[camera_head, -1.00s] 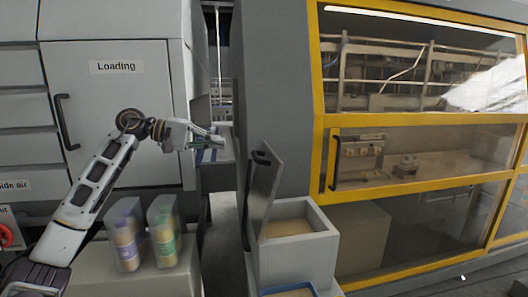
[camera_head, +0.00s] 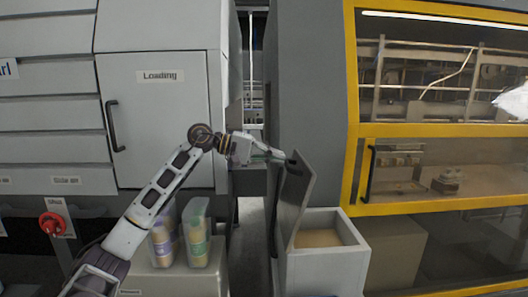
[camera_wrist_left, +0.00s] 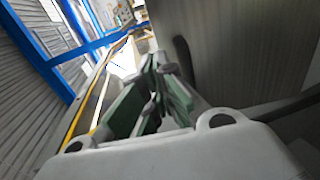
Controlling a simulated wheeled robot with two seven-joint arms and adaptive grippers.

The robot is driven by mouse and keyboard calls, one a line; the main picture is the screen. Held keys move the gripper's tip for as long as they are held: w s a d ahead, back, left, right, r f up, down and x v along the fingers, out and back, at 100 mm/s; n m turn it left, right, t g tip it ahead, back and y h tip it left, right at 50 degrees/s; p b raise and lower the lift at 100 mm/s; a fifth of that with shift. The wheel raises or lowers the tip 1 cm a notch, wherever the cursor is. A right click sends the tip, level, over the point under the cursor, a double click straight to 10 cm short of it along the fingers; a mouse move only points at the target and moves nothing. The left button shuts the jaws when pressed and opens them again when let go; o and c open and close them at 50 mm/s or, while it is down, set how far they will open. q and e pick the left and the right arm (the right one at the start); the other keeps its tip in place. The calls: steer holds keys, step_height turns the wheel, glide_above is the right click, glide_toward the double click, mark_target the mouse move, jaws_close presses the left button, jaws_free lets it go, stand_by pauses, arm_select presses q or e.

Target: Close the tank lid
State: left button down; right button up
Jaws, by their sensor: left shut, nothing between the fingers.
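The tank (camera_head: 328,268) is a light grey box at lower right of centre in the head view, with tan contents visible through its open top. Its grey lid (camera_head: 295,204) stands raised on the left side, tilted a little, with a dark handle (camera_head: 292,162) near its top edge. My left gripper (camera_head: 279,154) is shut and empty, its fingertips at the upper left edge of the lid by the handle. In the left wrist view the lid (camera_wrist_left: 235,50) fills the upper right, with its dark handle (camera_wrist_left: 184,60) beside the green-padded fingers. Whether they touch is unclear. My right gripper is out of view.
Two clear containers with coloured labels (camera_head: 164,238) stand on a grey cabinet below my left arm. A yellow-framed machine (camera_head: 352,130) is at the right, and a grey Loading door (camera_head: 160,120) is at the left. A red knob (camera_head: 52,224) is at lower left.

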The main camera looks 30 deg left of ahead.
mark_target(304, 163)
arm_select(q)
steer(key=p+x, duration=0.1)
steer(key=x, duration=0.3)
steer(key=shift+w+d, duration=0.1)
steer(key=shift+d, duration=0.1)
steer(key=shift+x, duration=0.9)
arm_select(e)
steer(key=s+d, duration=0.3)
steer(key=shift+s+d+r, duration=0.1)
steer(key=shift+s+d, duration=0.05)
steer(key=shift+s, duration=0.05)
arm_select(q)
steer(key=shift+f, duration=0.1)
